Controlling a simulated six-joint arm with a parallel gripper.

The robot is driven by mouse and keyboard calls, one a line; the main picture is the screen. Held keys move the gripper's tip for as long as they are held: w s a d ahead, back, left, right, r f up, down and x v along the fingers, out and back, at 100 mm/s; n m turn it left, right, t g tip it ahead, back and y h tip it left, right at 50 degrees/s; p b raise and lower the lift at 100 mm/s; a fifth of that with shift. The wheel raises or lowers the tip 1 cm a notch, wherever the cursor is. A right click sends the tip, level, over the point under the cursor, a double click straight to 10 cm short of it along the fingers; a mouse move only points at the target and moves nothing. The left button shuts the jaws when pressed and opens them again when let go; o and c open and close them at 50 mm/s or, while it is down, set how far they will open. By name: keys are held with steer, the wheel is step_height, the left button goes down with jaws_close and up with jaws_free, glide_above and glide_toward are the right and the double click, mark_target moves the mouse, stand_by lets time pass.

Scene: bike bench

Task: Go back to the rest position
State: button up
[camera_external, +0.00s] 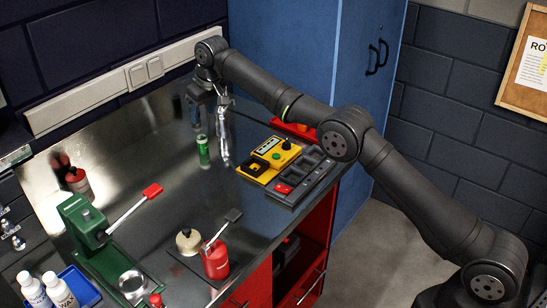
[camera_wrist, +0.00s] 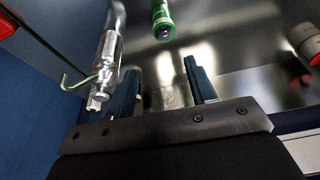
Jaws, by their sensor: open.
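My gripper (camera_external: 196,122) is at the back of the metal bench, near the wall, pointing down. In the wrist view its two dark fingers (camera_wrist: 162,75) are apart with nothing between them except bare bench behind. A green cylinder (camera_external: 203,151) stands on the bench just in front of the gripper; it also shows in the wrist view (camera_wrist: 163,20), beyond the fingertips. A silver tool (camera_external: 223,135) is close on the gripper's right; in the wrist view it (camera_wrist: 106,65) is beside the left finger, with a green hook by it. I cannot tell whether they touch.
A yellow unit (camera_external: 262,163) and grey tray (camera_external: 302,180) are on the bench's right. A green press (camera_external: 85,225), red can (camera_external: 215,259) and white bottles in a blue tray (camera_external: 78,285) are at front left. A blue cabinet (camera_external: 300,60) stands behind; mid-bench is clear.

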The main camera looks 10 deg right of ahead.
steer(key=w+d+r+m, duration=0.2)
steer(key=d+r, duration=0.5)
steer(key=w+d+f+m+h, duration=0.1)
steer(key=w+d+f, duration=0.15)
steer(key=d, duration=0.35)
steer(key=w+d+f+m+t, duration=0.1)
steer(key=w+d+m, duration=0.1)
steer(key=w+d, duration=0.35)
steer(key=w+d+f+m+h, duration=0.1)
steer(key=w+d+f, duration=0.1)
steer(key=d, duration=0.5)
steer(key=f, duration=1)
steer(key=shift+s+d, duration=0.2)
steer(key=shift+d, duration=0.15)
steer(key=shift+v, duration=2.05)
steer(key=shift+w+f, duration=0.1)
